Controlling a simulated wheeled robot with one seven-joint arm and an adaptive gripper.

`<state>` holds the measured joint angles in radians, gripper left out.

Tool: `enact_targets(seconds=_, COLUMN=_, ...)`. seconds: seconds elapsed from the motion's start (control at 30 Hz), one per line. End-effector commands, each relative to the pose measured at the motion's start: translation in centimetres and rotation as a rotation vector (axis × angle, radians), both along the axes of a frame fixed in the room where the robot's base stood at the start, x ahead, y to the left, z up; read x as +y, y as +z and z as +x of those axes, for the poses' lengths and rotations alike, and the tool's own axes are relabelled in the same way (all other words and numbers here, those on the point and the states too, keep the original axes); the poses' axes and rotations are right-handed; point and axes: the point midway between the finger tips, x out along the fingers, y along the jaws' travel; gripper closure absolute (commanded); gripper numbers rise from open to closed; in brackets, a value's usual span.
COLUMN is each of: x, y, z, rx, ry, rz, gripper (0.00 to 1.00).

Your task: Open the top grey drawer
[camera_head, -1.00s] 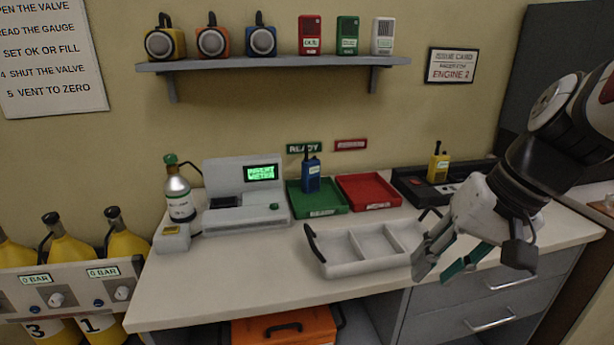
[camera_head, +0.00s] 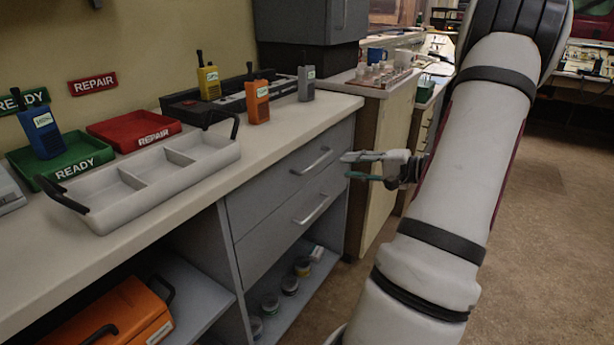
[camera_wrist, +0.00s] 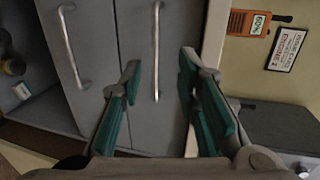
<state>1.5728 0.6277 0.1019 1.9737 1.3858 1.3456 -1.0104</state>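The top grey drawer (camera_head: 262,196) is under the counter and looks shut, flush with the drawer below. Its silver bar handle (camera_head: 312,162) is bare. My gripper (camera_head: 347,166) is open and empty, to the right of this handle in the head view, with its fingers pointing toward the drawer fronts. In the sideways wrist view, the top drawer's handle (camera_wrist: 156,60) appears between my two spread fingers (camera_wrist: 160,68). I see no contact, and the remaining gap is hard to judge. The lower drawer (camera_head: 275,240) has its own handle (camera_head: 311,209) and looks shut.
The counter (camera_head: 255,140) above holds a white divided tray (camera_head: 160,190), a green tray (camera_head: 90,160), a red tray (camera_head: 120,128) and several radios. An open shelf with small cans (camera_head: 290,285) lies below the drawers. Open floor (camera_head: 545,220) is at the right.

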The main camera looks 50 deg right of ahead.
Motion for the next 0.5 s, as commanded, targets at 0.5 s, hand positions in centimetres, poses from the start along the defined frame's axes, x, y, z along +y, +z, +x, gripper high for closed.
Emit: enact_targets(seconds=0.5, x=-0.8, y=-2.1, z=4.8, rx=-0.026, ry=-0.039, rz=0.001, gripper=0.70)
